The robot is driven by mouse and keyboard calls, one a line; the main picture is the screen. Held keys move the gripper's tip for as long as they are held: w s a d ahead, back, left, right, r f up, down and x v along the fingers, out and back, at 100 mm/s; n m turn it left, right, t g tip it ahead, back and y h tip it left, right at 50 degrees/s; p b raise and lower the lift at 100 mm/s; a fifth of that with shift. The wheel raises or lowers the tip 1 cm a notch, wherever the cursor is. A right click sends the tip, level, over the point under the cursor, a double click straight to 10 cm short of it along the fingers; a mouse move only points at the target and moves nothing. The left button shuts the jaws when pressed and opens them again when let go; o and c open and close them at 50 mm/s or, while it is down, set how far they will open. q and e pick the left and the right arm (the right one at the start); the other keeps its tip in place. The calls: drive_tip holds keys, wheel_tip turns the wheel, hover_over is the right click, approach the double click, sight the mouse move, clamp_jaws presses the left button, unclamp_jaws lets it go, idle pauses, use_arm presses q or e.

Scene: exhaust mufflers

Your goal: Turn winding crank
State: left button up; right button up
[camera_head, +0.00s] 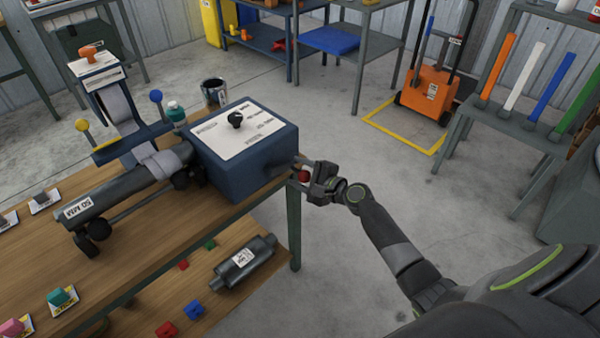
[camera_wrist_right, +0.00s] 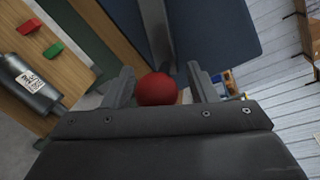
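The winding crank's red ball knob (camera_head: 303,176) is at the right side of the dark blue machine box (camera_head: 243,168). In the right wrist view the red knob (camera_wrist_right: 157,89) sits at the end of a dark crank arm (camera_wrist_right: 157,35). My right gripper (camera_head: 312,180) is at the knob. In the right wrist view its two fingers (camera_wrist_right: 160,88) stand apart, one on each side of the knob, with a gap on the right; whether the left finger touches it I cannot tell. My left gripper is not in view.
The machine stands on a wooden bench (camera_head: 225,212). A muffler (camera_head: 245,262) and small red, green and blue blocks lie on the lower shelf. An orange cart (camera_head: 428,92) stands behind, and a rack (camera_head: 510,125) with coloured tubes is at the right. The floor between is clear.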

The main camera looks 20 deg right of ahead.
drive_tip(key=shift+s, duration=0.1)
drive_tip(key=b+v, duration=0.1)
drive_tip(key=v, duration=1.6)
drive_tip(key=shift+s, duration=0.15)
idle(1.2)
